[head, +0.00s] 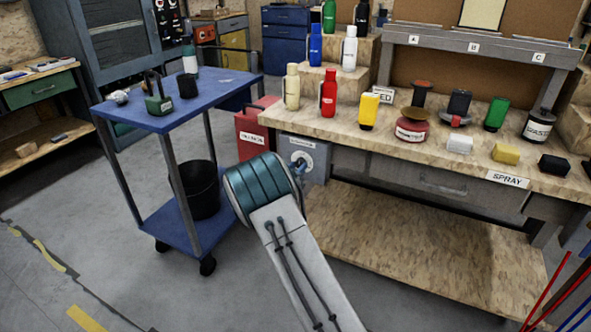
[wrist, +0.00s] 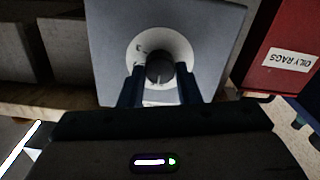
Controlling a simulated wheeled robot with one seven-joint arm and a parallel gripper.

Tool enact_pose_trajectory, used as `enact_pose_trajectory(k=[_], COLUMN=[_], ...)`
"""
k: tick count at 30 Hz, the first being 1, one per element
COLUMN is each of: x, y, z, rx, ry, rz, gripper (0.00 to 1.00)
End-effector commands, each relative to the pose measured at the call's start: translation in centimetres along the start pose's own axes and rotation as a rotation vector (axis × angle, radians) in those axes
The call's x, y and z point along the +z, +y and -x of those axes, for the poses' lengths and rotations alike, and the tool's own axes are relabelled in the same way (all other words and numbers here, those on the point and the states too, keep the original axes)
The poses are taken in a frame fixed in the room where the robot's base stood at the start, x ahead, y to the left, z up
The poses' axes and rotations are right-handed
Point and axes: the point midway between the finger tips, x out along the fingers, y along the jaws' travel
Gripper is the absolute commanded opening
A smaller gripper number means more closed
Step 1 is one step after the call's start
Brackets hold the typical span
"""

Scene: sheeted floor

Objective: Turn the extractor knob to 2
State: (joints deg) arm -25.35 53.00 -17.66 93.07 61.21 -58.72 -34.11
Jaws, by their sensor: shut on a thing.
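The extractor's grey box (head: 318,152) hangs under the left end of the workbench in the head view. It fills the middle of the wrist view (wrist: 110,30). Its round white dial (wrist: 142,48) has a dark knob (wrist: 159,68) at its centre. My gripper (wrist: 159,88) has its two dark blue fingers on either side of the knob, shut on it. In the head view my gripper (head: 299,165) is small at the dial, partly hidden behind my teal and white arm. The dial's marks are too small and dark to read, so I cannot tell the setting.
A red oily rags bin (head: 256,122) stands beside the box, also in the wrist view (wrist: 285,50). A blue trolley (head: 215,88) stands left, with a black bucket (head: 198,190) on its lower shelf. The workbench (head: 385,140) above holds bottles and tins.

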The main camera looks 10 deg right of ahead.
Motion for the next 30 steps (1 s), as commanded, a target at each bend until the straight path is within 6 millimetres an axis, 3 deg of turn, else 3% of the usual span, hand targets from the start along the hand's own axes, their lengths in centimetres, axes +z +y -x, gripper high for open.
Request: enact_pose_trajectory(k=[11,30], x=[0.47,0.57], y=[-0.20,-0.26], z=[0.05,0.11], rx=[-0.002,-0.003], ry=[-0.001,-0.001], rz=[-0.191,-0.794], gripper=[0.07,0.07])
